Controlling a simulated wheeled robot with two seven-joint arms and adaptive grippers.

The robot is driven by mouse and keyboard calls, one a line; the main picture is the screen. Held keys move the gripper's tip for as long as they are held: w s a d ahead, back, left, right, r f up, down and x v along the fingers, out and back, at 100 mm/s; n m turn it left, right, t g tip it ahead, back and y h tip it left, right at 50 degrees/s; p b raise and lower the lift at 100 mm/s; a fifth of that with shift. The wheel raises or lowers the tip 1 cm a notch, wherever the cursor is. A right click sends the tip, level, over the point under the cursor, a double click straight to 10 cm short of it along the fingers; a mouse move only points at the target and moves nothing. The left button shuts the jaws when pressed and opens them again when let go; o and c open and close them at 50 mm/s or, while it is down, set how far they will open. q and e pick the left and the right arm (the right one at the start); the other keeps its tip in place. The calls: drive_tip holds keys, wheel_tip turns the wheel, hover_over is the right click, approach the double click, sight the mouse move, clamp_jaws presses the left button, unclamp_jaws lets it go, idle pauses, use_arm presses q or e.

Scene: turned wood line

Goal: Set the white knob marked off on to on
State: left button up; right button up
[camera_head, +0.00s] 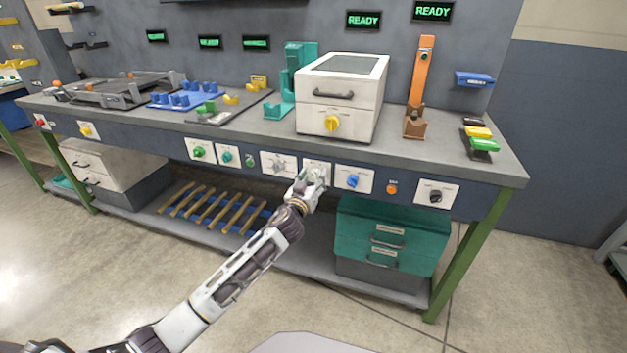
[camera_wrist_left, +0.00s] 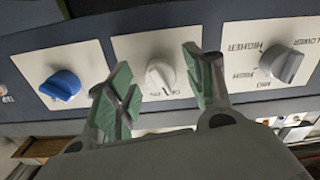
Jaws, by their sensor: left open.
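The white knob (camera_wrist_left: 160,76) sits on its pale plate, and in the left wrist view it shows between my fingertips. Its plate carries a label at the knob's lower edge, only part of it readable, with "ON" visible; the pointer side faces down in that view. My left gripper (camera_wrist_left: 165,88) is open, with one green-padded finger on each side of the knob; no contact shows. In the head view my left gripper (camera_head: 315,178) is at the front panel and covers most of the knob. My right gripper is out of view.
A blue knob (camera_wrist_left: 60,85) and a grey knob (camera_wrist_left: 283,64) with several marked settings flank the white one closely. An orange button (camera_head: 391,188) and a black knob (camera_head: 435,196) are farther right. A green drawer unit (camera_head: 400,218) stands below the panel.

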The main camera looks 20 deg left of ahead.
use_arm(q)
drive_tip(key=shift+w, duration=0.1)
drive_tip(key=shift+c, duration=0.2)
drive_tip(key=c, duration=1)
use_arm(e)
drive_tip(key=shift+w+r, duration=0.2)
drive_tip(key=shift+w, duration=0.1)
